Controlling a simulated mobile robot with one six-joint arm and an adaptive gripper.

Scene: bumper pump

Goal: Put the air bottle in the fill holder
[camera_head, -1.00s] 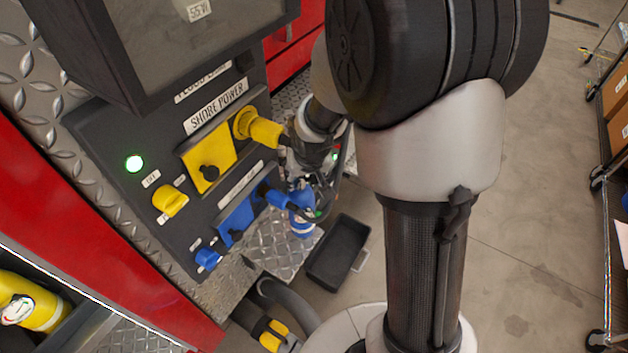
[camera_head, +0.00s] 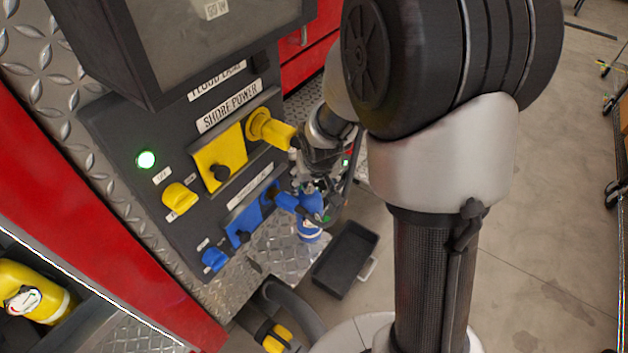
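I cannot make out a fill holder.
The dark panel (camera_head: 133,190) carries a yellow plug (camera_head: 270,130), knobs and a green light (camera_head: 146,159). A black bin (camera_head: 345,259) sits on the floor. A hose (camera_head: 290,305) curves near my base.

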